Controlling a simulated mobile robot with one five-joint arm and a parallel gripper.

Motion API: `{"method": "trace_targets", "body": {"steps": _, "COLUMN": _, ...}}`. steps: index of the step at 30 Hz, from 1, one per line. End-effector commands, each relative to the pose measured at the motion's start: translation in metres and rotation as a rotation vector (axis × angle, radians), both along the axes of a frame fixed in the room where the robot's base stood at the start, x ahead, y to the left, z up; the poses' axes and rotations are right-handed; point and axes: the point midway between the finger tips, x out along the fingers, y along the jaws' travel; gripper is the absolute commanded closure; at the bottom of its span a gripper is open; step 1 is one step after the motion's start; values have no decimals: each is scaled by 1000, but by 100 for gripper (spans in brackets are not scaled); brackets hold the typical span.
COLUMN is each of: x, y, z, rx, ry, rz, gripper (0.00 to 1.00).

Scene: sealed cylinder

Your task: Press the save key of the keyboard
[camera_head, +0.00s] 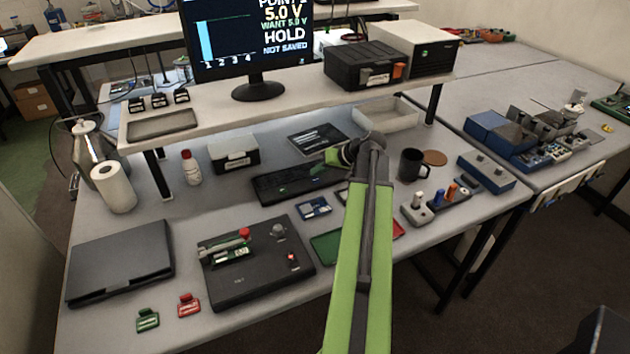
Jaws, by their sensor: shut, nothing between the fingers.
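The black keyboard (283,187) lies on the bench under the raised shelf. My green arm reaches up from the bottom of the picture, and its end bends left toward the keyboard's right end. My gripper (322,167) is shut and empty, at or just above that right end. I cannot tell whether its tip touches a key. The save key cannot be picked out; the key labels are too small and my gripper covers part of that end. The monitor (250,40) on the shelf reads "5.0 V", "WANT 5.0 V", "HOLD" and "NOT SAVED".
A dark tablet-like panel (318,138) lies behind the keyboard. A black mug (411,165) stands to the right of my arm. A black test fixture (256,262) with a red knob sits in front. The shelf (290,112) overhangs the bench behind.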

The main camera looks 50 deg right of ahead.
Motion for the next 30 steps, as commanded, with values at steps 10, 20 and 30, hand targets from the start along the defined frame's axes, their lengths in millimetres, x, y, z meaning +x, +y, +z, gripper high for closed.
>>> {"method": "trace_targets", "body": {"steps": 10, "x": 0, "y": 0, "z": 0, "rx": 0, "ry": 0, "rz": 0, "gripper": 100}}
{"method": "trace_targets", "body": {"steps": 20, "x": -2, "y": 0, "z": -10, "rx": 1, "ry": 0, "rz": -1, "gripper": 100}}
{"method": "trace_targets", "body": {"steps": 30, "x": -2, "y": 0, "z": -9, "rx": 1, "ry": 0, "rz": -1, "gripper": 100}}
